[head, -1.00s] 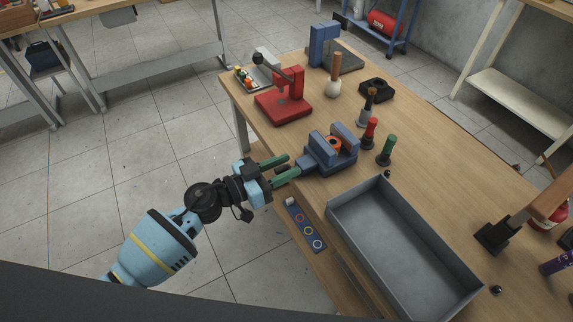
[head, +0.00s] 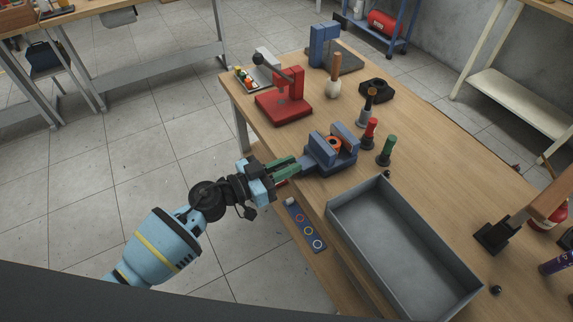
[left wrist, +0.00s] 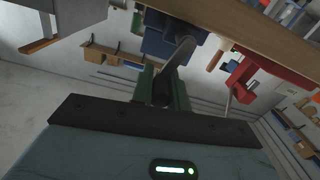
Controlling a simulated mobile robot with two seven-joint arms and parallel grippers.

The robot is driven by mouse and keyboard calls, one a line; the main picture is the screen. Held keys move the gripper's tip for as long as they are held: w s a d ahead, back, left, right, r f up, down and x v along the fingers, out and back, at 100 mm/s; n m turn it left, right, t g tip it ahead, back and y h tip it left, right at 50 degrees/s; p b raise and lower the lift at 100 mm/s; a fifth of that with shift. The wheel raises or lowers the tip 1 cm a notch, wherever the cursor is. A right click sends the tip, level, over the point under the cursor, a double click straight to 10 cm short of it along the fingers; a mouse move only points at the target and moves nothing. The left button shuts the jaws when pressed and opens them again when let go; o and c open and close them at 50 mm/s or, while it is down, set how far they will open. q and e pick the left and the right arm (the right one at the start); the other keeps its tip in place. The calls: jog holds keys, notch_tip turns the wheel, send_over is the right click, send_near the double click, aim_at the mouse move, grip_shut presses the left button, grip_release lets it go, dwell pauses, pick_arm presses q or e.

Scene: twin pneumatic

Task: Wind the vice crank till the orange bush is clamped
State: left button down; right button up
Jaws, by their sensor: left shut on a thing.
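The blue vice (head: 318,160) stands at the near edge of the workbench. The orange bush (head: 332,143) sits between its two jaws; I cannot tell whether both jaws touch it. My left gripper (head: 288,166) is at the front of the vice, its green fingers shut on the crank. In the left wrist view the dark crank (left wrist: 180,57) runs from the blue vice (left wrist: 157,45) down between the fingers (left wrist: 165,90). The fingers hide the crank in the head view. My right gripper is not in view.
A grey tray (head: 335,208) lies close to the right of the vice. Red (head: 370,132) and green (head: 387,150) handled tools stand behind it. A red press (head: 285,107) stands at the far left of the bench. A strip with coloured rings (head: 306,230) lies below the bench edge.

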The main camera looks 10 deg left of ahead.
pick_arm(q)
jog(key=shift+s+d+f+m+p, duration=0.25)
jog(key=shift+s+f+m, duration=0.1)
jog(key=shift+m, duration=0.75)
jog(key=shift+s+d+f+m+p, duration=0.2)
jog(key=shift+s+m, duration=0.1)
jog(key=shift+m, duration=0.8)
jog(key=shift+s+d+f+m+p, duration=0.25)
jog(key=shift+s+f+m, duration=0.1)
jog(key=shift+m, duration=0.75)
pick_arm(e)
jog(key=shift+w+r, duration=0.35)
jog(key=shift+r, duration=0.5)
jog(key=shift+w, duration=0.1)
pick_arm(q)
jog(key=c, duration=1.4)
grip_release()
jog(key=shift+c, duration=0.2)
jog(key=shift+o, duration=0.3)
jog(key=shift+r, duration=0.1)
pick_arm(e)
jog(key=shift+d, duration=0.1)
pick_arm(q)
jog(key=v, duration=0.7)
jog(key=shift+s+a, duration=0.25)
jog(key=shift+a, duration=0.05)
